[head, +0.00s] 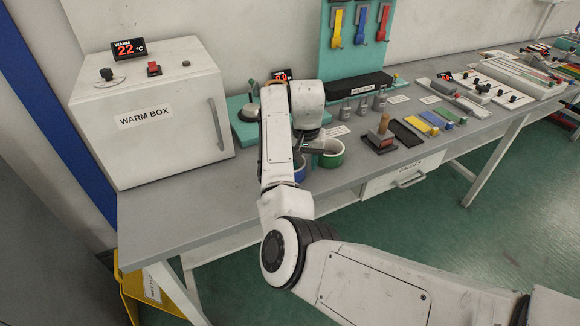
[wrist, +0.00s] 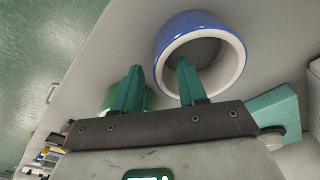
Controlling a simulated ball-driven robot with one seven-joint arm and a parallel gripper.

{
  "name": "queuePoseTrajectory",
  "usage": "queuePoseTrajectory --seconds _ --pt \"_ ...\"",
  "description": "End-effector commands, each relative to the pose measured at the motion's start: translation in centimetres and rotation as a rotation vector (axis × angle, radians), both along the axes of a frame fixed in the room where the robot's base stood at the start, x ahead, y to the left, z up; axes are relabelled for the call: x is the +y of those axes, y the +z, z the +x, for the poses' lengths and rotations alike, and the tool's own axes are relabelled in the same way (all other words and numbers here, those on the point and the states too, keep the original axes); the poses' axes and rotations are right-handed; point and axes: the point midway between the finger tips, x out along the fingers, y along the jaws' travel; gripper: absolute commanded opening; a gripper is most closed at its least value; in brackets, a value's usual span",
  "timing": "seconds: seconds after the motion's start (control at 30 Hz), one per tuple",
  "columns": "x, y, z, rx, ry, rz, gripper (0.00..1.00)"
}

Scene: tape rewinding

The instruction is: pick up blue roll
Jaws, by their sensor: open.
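The blue roll (wrist: 200,19) is a short ring with a blue outside and a white inside, large in the wrist view. In the head view only a part of it (head: 299,172) shows below my arm. My gripper (wrist: 159,64) is open, with two green fingers. In the wrist view the right finger overlaps the roll's opening and the left finger lies outside its wall. I cannot tell whether either finger touches it. In the head view my gripper (head: 311,147) is just above the rolls, partly hidden by my wrist.
A green roll (head: 333,153) stands right beside the blue one. The warm box (head: 155,115) is at the left of the table (head: 190,215). The table's front edge is close to the rolls.

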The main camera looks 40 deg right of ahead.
Motion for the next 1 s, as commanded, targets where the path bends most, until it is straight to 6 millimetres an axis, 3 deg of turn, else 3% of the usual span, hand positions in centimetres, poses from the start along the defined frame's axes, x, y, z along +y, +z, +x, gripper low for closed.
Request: queuePoseTrajectory --seconds 0.13,0.37,0.8,1.0 --pt "-0.09 -1.23 0.05 0.001 0.001 0.001 0.42" --pt "-0.1 -1.38 0.06 0.0 0.0 0.0 0.42" --pt "-0.09 -1.34 0.06 0.0 0.001 0.0 0.0" --pt "-0.09 -1.33 0.06 0.0 0.001 0.0 0.0"
